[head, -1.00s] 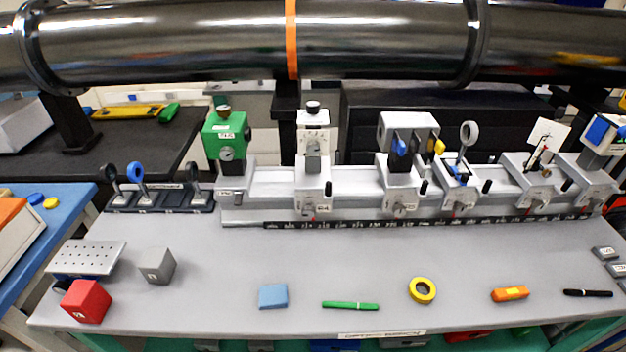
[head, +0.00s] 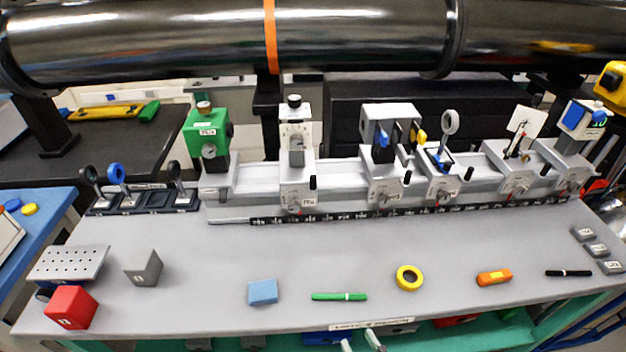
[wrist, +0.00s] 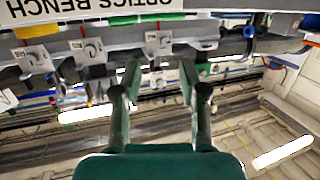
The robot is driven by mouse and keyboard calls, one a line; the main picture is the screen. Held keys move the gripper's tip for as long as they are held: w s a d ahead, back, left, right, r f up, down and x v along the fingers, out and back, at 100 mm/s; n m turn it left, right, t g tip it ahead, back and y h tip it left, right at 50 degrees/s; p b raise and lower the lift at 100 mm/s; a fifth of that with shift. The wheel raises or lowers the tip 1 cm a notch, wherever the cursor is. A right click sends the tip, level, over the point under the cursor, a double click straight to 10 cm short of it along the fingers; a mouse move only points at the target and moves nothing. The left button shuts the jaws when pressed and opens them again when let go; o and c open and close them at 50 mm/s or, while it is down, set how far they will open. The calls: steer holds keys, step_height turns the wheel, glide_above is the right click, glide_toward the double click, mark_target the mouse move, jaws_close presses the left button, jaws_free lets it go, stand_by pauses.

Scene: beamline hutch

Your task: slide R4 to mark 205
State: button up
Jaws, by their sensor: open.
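A carriage with a small tag that seems to read R4 (head: 297,195) sits on the grey rail (head: 258,179), second from the left. It bears a white upright unit (head: 295,132) with a black top knob. A black scale strip (head: 345,215) runs along the rail's front; its numbers are too small to read, so I cannot pick out mark 205. My gripper (head: 361,341) shows only as fingertips at the bottom edge of the head view, well in front of the rail. In the wrist view my gripper (wrist: 158,88) has its green fingers apart and nothing between them.
Left of R4 stands a green unit (head: 208,135); to the right are a grey unit's carriage (head: 386,187) and several more carriages. A blue block (head: 262,292), green pen (head: 339,296), yellow ring (head: 409,278) and orange tool (head: 494,277) lie on the bench top (head: 210,265).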

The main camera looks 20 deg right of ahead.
steer(key=shift+t+h, duration=0.3)
steer(key=shift+t, duration=0.2)
steer(key=w+r, duration=0.1)
steer(key=w, duration=0.3)
steer(key=w+d+r, duration=0.1)
steer(key=w+r, duration=0.1)
steer(key=w, duration=0.3)
steer(key=w+r, duration=0.2)
steer(key=w, duration=0.2)
steer(key=shift+w+d+r, duration=0.2)
steer(key=shift+w+r, duration=0.05)
steer(key=shift+w, duration=0.15)
steer(key=m+h, duration=0.1)
glide_toward(314, 182)
steer(key=shift+t, duration=0.3)
steer(key=w, duration=0.3)
steer(key=w+d, duration=0.1)
steer(key=w, duration=0.6)
steer(key=shift+w+d+f, duration=0.2)
steer(key=shift+w+f, duration=0.1)
steer(key=shift+w, duration=0.05)
jaws_close()
